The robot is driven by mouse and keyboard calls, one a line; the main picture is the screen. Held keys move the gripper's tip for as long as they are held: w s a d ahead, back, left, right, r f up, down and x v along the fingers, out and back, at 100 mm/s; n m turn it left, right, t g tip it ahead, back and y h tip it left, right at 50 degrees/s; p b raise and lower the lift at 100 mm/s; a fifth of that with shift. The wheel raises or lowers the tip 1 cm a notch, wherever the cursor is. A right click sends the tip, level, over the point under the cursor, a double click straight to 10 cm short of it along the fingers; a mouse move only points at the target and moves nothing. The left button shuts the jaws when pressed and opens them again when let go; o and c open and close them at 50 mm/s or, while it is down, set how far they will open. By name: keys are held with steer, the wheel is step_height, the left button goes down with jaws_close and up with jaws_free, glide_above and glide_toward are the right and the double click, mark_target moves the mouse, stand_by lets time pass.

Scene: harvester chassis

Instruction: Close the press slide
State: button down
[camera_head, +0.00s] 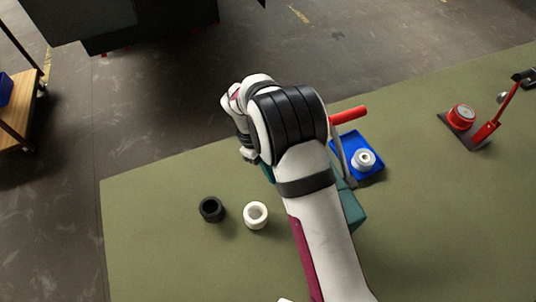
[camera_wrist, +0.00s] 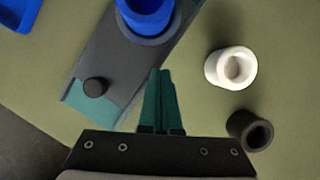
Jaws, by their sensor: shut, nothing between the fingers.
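The press is mostly hidden behind my arm in the head view, where part of its teal body (camera_head: 353,206) and its red-handled lever (camera_head: 348,114) show. In the wrist view a dark grey slide (camera_wrist: 108,50) runs diagonally over a teal base (camera_wrist: 99,107). A black round knob (camera_wrist: 96,87) stands near the slide's lower-left end. A blue cup-like holder (camera_wrist: 146,16) sits farther up it, cut by the frame edge. My gripper (camera_wrist: 165,73) is shut and empty, its teal fingertips over or beside the slide's right edge, right of the knob. Contact cannot be told.
A white ring (camera_head: 256,214) and a black ring (camera_head: 211,209) stand on the green table (camera_head: 440,235) left of the press. A blue tray (camera_head: 371,173) with a white part (camera_head: 364,159) lies right of my arm. A red-levered device (camera_head: 486,131) stands far right.

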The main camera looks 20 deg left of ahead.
steer(key=c, duration=1.5)
jaws_free()
steer(key=v, duration=1)
steer(key=shift+f, duration=0.1)
steer(key=o, duration=0.9)
steer(key=w+d+r+n+y, duration=0.1)
steer(key=w+r+n, duration=0.1)
steer(key=w+d+r+n+y, duration=0.1)
steer(key=w+d+r+n, duration=0.1)
steer(key=n, duration=0.1)
steer(key=w+d+r+n+t+y, duration=0.1)
steer(key=w+r+n, duration=0.1)
steer(key=r+n, duration=0.1)
steer(key=shift+d+r+y, duration=0.1)
steer(key=shift+d+y, duration=0.05)
steer(key=shift+y, duration=0.25)
steer(key=shift+c, duration=0.2)
steer(key=shift+n, duration=0.5)
steer(key=f, duration=1.5)
steer(key=shift+w+d+f, duration=0.15)
steer(key=shift+w+f, duration=0.05)
steer(key=shift+w, duration=0.05)
jaws_close()
